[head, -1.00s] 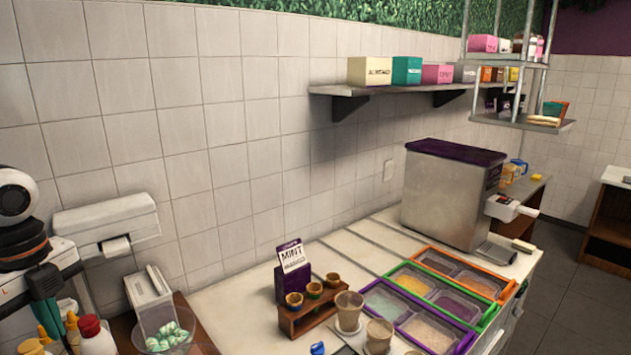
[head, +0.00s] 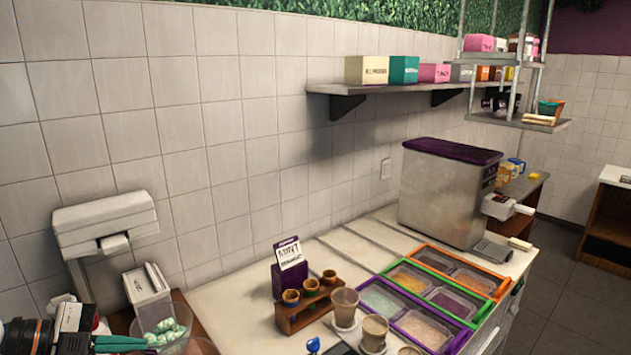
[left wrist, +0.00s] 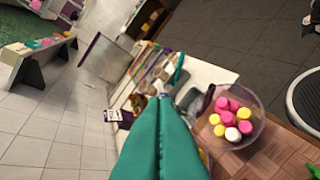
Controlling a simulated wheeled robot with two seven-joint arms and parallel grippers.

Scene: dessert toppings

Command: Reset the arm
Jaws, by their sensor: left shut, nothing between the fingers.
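My left gripper (head: 145,342) shows at the bottom left of the head view, its teal fingers pointing right. It is shut and empty, close to a clear bowl of mint-and-white sweets (head: 165,330); whether they touch I cannot tell. In the left wrist view the long teal fingers (left wrist: 161,80) are together with nothing between them. My right gripper is not in the head view.
A steel machine (head: 450,195) stands at the back of the counter. Topping trays (head: 432,290), a wooden cone stand (head: 310,310) and cups (head: 345,303) stand in front. The left wrist view shows a bowl of pink and yellow sweets (left wrist: 232,122).

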